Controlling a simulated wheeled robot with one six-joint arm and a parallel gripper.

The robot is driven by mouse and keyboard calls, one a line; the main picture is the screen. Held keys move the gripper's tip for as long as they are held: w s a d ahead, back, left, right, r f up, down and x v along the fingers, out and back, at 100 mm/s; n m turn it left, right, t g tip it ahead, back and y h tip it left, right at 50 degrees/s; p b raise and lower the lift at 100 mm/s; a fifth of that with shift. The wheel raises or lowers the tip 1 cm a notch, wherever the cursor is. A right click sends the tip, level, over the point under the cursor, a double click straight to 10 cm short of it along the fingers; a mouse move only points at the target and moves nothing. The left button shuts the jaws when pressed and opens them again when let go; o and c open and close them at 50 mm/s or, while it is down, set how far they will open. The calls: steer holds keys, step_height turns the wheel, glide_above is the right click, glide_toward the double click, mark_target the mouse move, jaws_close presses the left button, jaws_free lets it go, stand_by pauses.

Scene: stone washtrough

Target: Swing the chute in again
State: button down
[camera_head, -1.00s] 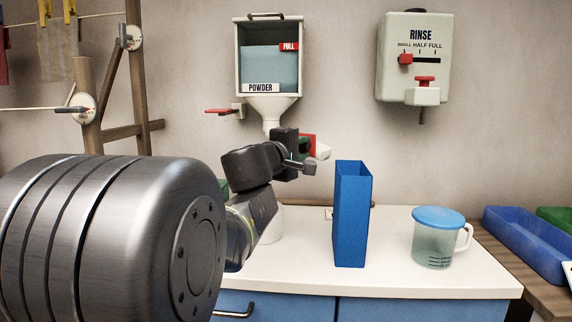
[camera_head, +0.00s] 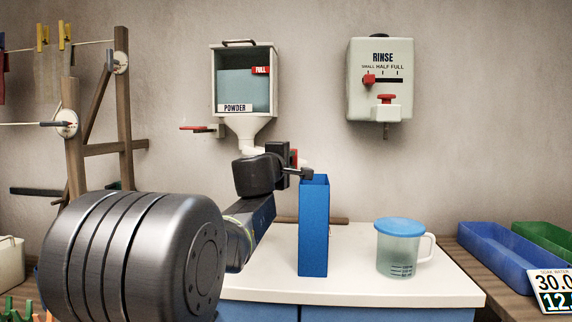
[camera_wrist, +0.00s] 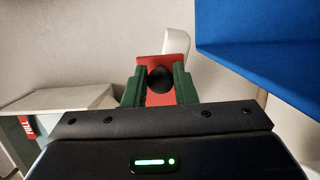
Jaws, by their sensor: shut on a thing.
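The white powder dispenser (camera_head: 244,90) hangs on the wall, with a funnel below its window. Its white chute shows in the wrist view as a curved piece (camera_wrist: 177,42) at the far end of a red plate (camera_wrist: 150,66) with a dark knob (camera_wrist: 160,78). My gripper (camera_wrist: 158,88) is shut on the knob, its green fingers on both sides. In the head view my gripper (camera_head: 297,160) is right of the funnel, and the chute is largely hidden by it and the tall blue box (camera_head: 313,232). The chute points out to the right of the funnel.
The blue box stands upright on the white counter, close to my gripper; it also shows in the wrist view (camera_wrist: 262,40). A lidded jug (camera_head: 398,255) stands to its right. The rinse dispenser (camera_head: 378,92) hangs at right. Blue (camera_head: 510,255) and green trays lie beyond the counter.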

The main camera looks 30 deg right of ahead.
steer(key=shift+s+d+f, duration=0.1)
steer(key=shift+d+f, duration=0.05)
steer(key=shift+f, duration=0.05)
steer(key=c, duration=1.2)
jaws_free()
steer(key=shift+s+d, duration=0.1)
steer(key=shift+d, duration=0.05)
steer(key=shift+r, duration=0.1)
steer(key=shift+a, duration=0.25)
steer(key=v, duration=1.1)
steer(key=shift+s+a+b, duration=0.3)
steer(key=shift+c, duration=0.2)
